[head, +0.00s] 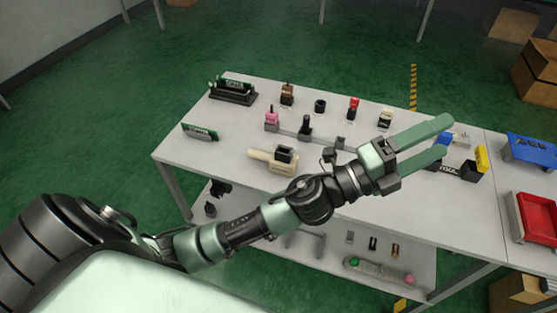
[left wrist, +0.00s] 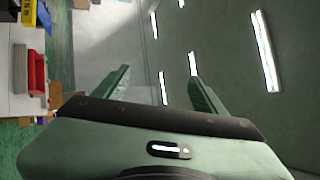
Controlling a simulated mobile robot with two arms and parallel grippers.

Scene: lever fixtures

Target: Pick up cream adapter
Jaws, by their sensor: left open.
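A small cream-topped piece with a dark lower part (head: 386,117), which looks like the cream adapter, stands upright toward the back of the white table. A larger cream piece with a handle and a black block (head: 267,158) lies nearer the front, left of my forearm. My left gripper (head: 446,137) is open and empty, held above the table and pointing right. Its fingers, to the right of the small cream piece, do not touch it. The left wrist view shows the spread fingers (left wrist: 157,77) with nothing between them; no cream piece shows there. My right gripper is not in view.
Pink (head: 271,118), red (head: 353,108), brown (head: 287,94) and black (head: 306,127) pieces stand nearby on the table (head: 212,165). A yellow-and-black item (head: 480,160) sits beyond my fingers. Red (head: 537,217) and blue (head: 531,148) bins are at the right.

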